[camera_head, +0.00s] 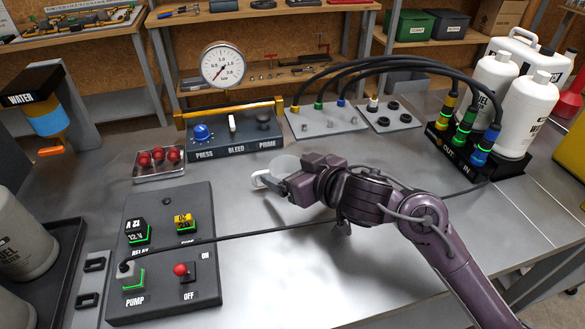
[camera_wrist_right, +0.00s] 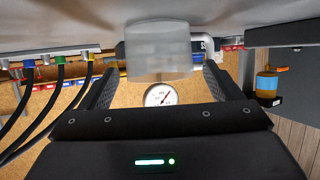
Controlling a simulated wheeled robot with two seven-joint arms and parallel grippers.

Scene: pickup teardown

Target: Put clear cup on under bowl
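A clear cup (camera_head: 284,164) stands on the grey workbench in front of the press panel, partly hidden by my right gripper (camera_head: 276,178). In the right wrist view, which is upside down, the clear cup (camera_wrist_right: 157,50) sits between the tips of the two dark fingers. Slim gaps seem to show on both sides of it, so the gripper looks open around the cup. I see no object that is clearly a bowl. A dispenser marked WATER (camera_head: 40,105), with a blue and orange part, stands at the far left. My left gripper is not in view.
A press panel with a pressure gauge (camera_head: 223,66) is behind the cup. A tray of red balls (camera_head: 158,172) and a relay and pump board (camera_head: 165,285) lie to the left. A black cable crosses the bench. White jugs (camera_head: 524,110) stand at the right.

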